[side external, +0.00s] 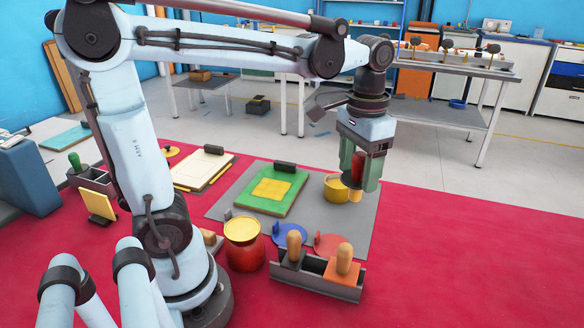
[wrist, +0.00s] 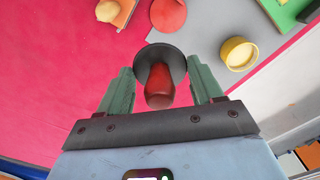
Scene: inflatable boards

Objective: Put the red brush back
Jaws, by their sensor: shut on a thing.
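My gripper (side external: 366,182) is shut on the red brush (side external: 358,168), holding it by its red handle above the grey mat (side external: 345,222). In the wrist view the red handle (wrist: 160,92) sits between the two green fingers, with a dark round collar around its far end. A pale yellow part shows below the handle in the side view. A grey rack (side external: 312,286) at the front holds two wooden-handled pieces, one on an orange block (side external: 342,270). Another grey rack (side external: 98,178) at the left holds a green-handled piece (side external: 75,161).
A green board with a yellow square (side external: 272,188), a blue disc (side external: 289,235) and a red disc (side external: 328,245) lie nearby. A red jar with yellow lid (side external: 243,230) stands left of the front rack. The red table at right is clear.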

